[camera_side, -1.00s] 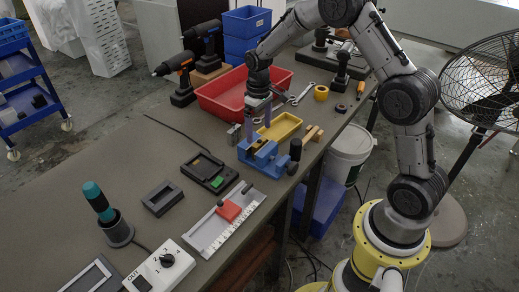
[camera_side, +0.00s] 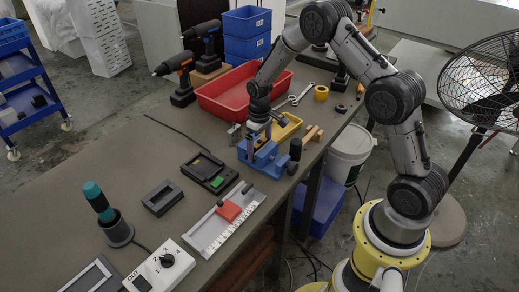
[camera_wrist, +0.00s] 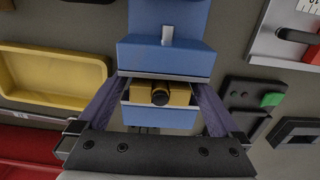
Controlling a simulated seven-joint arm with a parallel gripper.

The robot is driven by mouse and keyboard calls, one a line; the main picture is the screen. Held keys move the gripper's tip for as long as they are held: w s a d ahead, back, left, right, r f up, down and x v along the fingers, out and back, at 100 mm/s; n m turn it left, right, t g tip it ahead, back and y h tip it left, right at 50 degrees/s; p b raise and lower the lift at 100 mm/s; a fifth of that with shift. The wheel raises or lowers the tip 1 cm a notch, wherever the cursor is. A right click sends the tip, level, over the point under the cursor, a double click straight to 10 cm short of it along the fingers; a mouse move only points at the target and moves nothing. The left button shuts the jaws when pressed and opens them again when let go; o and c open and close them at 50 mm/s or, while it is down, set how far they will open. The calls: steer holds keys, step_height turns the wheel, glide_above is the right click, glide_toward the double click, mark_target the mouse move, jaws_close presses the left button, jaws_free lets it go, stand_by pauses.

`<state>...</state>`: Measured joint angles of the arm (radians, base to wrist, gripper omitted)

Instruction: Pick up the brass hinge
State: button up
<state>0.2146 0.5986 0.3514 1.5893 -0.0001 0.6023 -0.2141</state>
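The brass hinge (camera_wrist: 178,95) shows in the wrist view as a yellow-gold block with a dark round knuckle at its middle. It sits at the jaws of the blue vise (camera_wrist: 165,57), which also shows in the side view (camera_side: 266,160) near the table's front edge. My gripper (camera_wrist: 163,88) is open, with one purple-grey finger on each side of the hinge and visible gaps between. In the side view my gripper (camera_side: 257,138) is low over the vise and largely hides the hinge. I cannot tell whether the fingers reach fully down beside it.
A yellow tray (camera_side: 290,124) and a red bin (camera_side: 212,103) lie behind the vise. A dark device with a green button (camera_side: 204,170) and a white rail with a red block (camera_side: 212,236) lie in front of it. The vise's black handle (camera_side: 295,149) sticks out right.

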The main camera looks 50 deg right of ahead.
steer(key=shift+r, duration=0.1)
steer(key=c, duration=1.5)
